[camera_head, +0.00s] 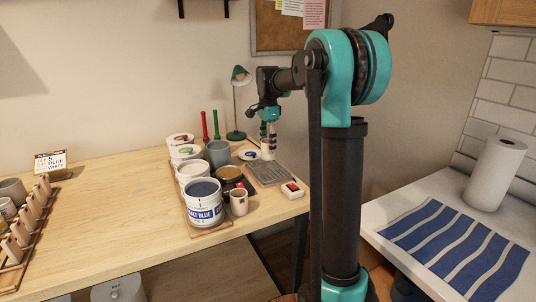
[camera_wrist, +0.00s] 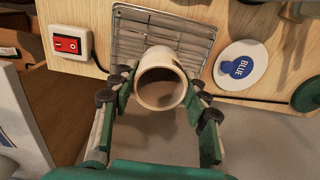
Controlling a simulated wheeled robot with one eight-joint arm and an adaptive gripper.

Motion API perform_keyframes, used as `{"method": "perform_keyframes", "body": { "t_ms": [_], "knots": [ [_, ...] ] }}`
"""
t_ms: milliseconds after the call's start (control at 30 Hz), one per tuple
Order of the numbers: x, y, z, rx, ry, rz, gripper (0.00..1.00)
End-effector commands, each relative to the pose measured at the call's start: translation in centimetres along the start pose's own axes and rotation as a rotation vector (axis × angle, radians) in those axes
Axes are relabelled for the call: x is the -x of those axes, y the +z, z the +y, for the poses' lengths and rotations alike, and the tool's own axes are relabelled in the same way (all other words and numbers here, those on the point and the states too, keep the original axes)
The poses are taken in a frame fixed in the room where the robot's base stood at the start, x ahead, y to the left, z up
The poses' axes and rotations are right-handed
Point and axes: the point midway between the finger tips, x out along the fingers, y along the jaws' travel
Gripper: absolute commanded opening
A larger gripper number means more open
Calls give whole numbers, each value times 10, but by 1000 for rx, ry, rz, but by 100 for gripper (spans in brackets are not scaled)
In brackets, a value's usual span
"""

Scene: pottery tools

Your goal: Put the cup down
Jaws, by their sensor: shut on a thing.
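The cup (camera_wrist: 150,99) is cream and round, and the wrist view looks into its open mouth. My gripper (camera_wrist: 160,92) is shut on the cup, with a green and grey finger at each side of it. In the head view, my gripper (camera_head: 267,134) is over the back right part of the wooden table, and the pale cup (camera_head: 267,152) shows below its fingers. A wire rack (camera_wrist: 190,37) lies behind the cup in the wrist view. I cannot tell whether the cup's base touches anything.
The rack (camera_head: 262,176) lies near the table's right edge, by a red switch box (camera_head: 291,189). Paint tubs (camera_head: 203,212), a beige mug (camera_head: 239,203) and a green lamp (camera_head: 236,134) stand nearby. A lid marked BLUE (camera_wrist: 240,83) lies right of the cup. The table's middle is clear.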

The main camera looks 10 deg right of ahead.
Motion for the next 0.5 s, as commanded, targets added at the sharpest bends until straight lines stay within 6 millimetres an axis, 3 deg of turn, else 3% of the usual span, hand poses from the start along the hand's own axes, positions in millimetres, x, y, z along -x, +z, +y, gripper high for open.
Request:
{"method": "perform_keyframes", "body": {
  "t_ms": [400,500],
  "knots": [
    [-40,0,0,0,0,0,11],
    [-41,0,0,0,0,0,11]
  ]
}}
